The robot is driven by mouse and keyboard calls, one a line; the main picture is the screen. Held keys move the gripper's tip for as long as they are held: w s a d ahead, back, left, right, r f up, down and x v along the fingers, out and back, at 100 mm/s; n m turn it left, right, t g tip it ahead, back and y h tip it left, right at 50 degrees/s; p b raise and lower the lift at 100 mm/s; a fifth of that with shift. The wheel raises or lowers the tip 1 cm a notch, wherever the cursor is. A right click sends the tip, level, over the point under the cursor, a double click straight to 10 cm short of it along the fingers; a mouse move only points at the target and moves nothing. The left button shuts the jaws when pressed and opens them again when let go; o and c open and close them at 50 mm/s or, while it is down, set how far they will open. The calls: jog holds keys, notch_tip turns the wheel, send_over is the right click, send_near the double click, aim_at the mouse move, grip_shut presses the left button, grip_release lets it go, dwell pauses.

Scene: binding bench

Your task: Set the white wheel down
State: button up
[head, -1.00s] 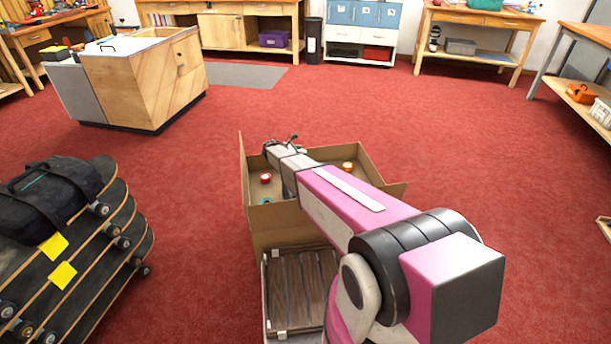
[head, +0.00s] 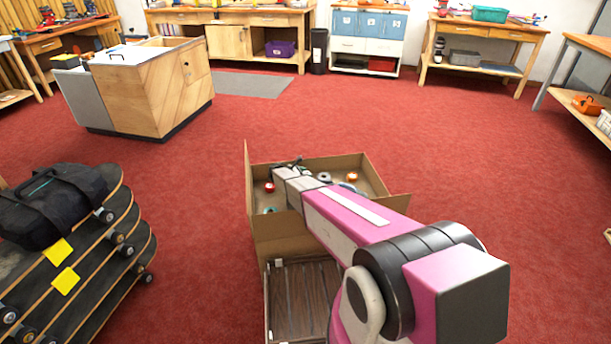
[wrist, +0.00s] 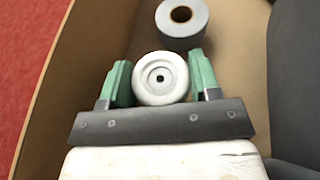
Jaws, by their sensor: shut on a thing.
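The gripper is over the inside of an open cardboard box (head: 377,180); I cannot tell whether the wheel touches the box floor. In the head view my arm hides the gripper and the wheel for the most part.
A grey tape roll (wrist: 183,18) lies in the box just beyond the wheel. The box walls stand close around the gripper. Stacked skateboards (head: 125,225) stand at left.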

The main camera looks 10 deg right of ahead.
jog(key=shift+f, duration=0.2)
jog(key=shift+f, duration=0.3)
jog(key=o, duration=0.9)
jog(key=shift+f, duration=0.15)
jog(key=shift+r, duration=0.5)
jog(key=v, duration=0.7)
jog(key=shift+a+r, duration=0.25)
jog(key=shift+r, duration=0.15)
